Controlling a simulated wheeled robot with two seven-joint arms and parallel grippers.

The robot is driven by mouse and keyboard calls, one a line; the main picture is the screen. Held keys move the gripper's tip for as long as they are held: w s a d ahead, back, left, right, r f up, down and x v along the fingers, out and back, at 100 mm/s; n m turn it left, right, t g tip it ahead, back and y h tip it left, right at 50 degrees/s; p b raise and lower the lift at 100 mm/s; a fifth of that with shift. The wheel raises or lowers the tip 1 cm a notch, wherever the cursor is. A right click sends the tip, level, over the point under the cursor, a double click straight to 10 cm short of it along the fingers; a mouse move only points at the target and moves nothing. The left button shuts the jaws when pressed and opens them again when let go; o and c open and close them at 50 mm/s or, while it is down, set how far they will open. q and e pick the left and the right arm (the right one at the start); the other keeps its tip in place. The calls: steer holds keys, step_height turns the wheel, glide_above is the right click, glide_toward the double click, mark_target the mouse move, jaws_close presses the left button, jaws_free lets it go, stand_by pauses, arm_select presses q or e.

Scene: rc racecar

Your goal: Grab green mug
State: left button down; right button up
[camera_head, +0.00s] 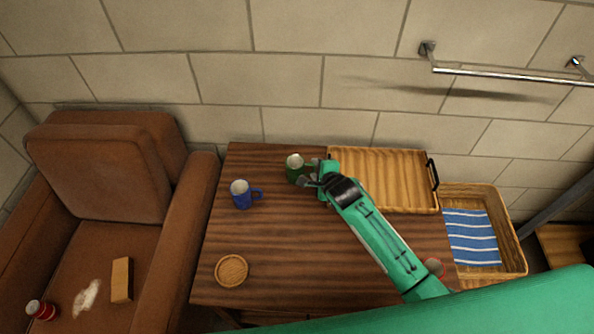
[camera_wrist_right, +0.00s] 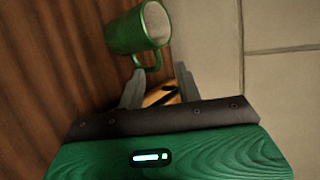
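The green mug (camera_head: 294,165) stands upright near the back of the wooden table, left of my right gripper (camera_head: 313,176). In the right wrist view the green mug (camera_wrist_right: 130,32) is just beyond the fingertips, its handle pointing toward my right gripper (camera_wrist_right: 158,82). The two fingers are apart, with the handle's end at or just in front of the gap; I cannot tell whether they touch it. Something yellow and black shows between the fingers, unclear. My left gripper is not in view.
A blue mug (camera_head: 240,194) stands left of the green mug. A round wooden coaster (camera_head: 231,271) lies at the table's front left. A wooden tray (camera_head: 390,178) lies behind my right arm, with a wicker basket (camera_head: 519,262) to its right. A brown armchair (camera_head: 100,180) adjoins the table's left.

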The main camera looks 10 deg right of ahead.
mark_target(311, 165)
steer(key=shift+f+x, duration=0.2)
steer(key=shift+x, duration=2.25)
steer(key=shift+s+d, duration=0.1)
steer(key=shift+d, duration=0.05)
steer(key=shift+c, duration=0.2)
jaws_close()
